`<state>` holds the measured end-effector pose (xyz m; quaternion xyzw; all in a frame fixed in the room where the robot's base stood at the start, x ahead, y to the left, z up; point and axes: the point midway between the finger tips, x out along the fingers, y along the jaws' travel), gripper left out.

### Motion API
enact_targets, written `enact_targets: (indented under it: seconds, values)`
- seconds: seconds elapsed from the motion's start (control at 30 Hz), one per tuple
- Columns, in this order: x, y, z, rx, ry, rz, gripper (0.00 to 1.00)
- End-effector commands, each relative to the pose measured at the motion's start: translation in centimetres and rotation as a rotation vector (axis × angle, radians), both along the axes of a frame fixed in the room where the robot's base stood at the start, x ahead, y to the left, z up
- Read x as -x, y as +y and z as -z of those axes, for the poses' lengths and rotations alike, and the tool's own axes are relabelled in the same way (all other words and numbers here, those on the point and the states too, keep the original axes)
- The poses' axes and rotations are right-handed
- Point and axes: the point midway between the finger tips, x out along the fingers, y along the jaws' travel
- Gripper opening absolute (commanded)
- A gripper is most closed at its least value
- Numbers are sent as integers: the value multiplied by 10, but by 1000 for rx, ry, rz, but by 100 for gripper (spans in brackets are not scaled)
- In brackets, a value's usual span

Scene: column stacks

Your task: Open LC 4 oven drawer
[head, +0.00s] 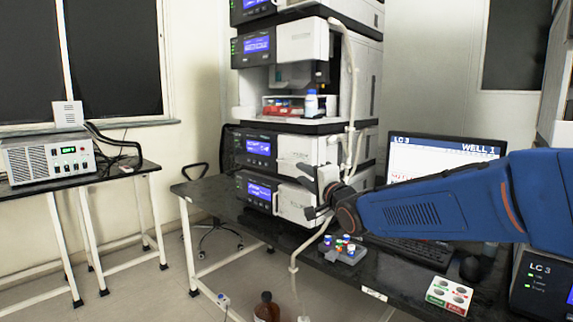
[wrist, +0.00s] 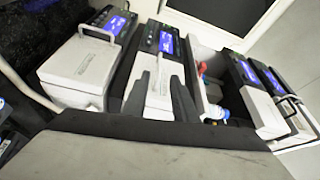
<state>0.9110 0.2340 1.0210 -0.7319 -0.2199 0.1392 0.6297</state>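A tall stack of instrument modules stands on the dark bench, each with a blue screen and a white front. No LC 4 label is readable, and which module is the oven cannot be told. My gripper (head: 308,192) is open and empty in front of these two lower modules. It also shows in the wrist view (wrist: 160,102). Contact cannot be told.
A monitor (head: 440,150) reading LC 3 stands right of my gripper. A pale tube (head: 350,90) runs down the stack.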

Motion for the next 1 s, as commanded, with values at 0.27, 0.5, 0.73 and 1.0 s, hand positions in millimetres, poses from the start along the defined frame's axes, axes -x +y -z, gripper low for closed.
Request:
enact_targets:
  seconds: [0.27, 0.5, 0.73, 1.0]
  values:
    - [-40, 23, -2, 1, 2, -1, 26]
    - [-73, 43, -5, 1, 0, -1, 26]
    - [-97, 56, -7, 2, 1, 0, 26]
    - [-107, 61, -8, 2, 1, 0, 26]
